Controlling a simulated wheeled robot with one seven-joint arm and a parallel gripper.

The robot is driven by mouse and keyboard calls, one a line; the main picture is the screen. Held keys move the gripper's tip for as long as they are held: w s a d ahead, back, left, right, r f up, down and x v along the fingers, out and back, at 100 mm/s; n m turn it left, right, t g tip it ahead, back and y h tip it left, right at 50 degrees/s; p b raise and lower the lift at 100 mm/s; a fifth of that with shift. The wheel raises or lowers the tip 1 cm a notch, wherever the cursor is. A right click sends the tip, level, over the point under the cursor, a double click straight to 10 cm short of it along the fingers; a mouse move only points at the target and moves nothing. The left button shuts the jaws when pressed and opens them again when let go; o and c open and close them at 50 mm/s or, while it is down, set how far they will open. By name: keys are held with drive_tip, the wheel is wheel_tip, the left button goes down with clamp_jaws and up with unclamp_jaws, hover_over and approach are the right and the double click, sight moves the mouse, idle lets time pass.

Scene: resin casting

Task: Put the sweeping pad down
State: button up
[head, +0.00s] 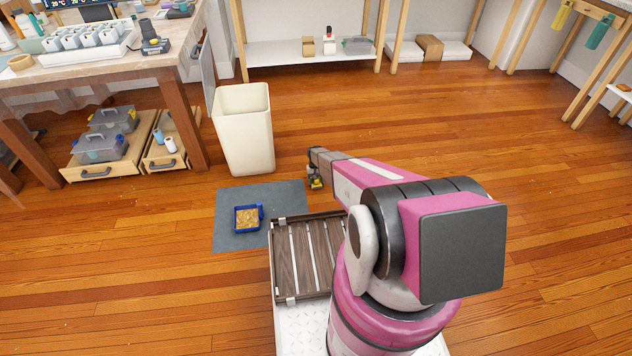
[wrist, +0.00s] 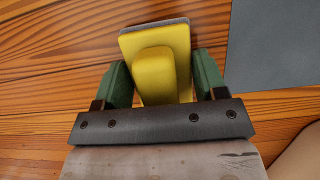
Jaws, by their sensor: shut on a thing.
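The sweeping pad is yellow with a thin grey layer along its far edge; it fills the middle of the wrist view (wrist: 170,55). My gripper (wrist: 163,85) has its two green fingers on either side of the pad's yellow body and is shut on it. In the head view the pad (head: 317,184) is a small yellow spot under my gripper (head: 315,175), low over the wooden floor and right of the grey mat (head: 226,236). Whether the pad touches the floor cannot be told.
A blue tray (head: 261,212) with tan material sits on the mat. A cream bin (head: 244,130) stands behind the mat. A slatted wooden rack (head: 307,258) on my base is nearer. Workbench (head: 130,66) and drawers (head: 95,172) are at left. Floor to the right is clear.

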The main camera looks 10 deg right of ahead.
drive_tip(key=shift+f, duration=0.15)
drive_tip(key=o, duration=0.9)
drive_tip(key=shift+c, duration=0.2)
drive_tip(key=v, duration=1.1)
drive_tip(key=shift+r, duration=0.3)
drive_tip(key=s+r+t, duration=0.3)
drive_tip(key=s+r, duration=3.6)
drive_tip(key=r, duration=0.4)
drive_tip(key=shift+s, duration=0.35)
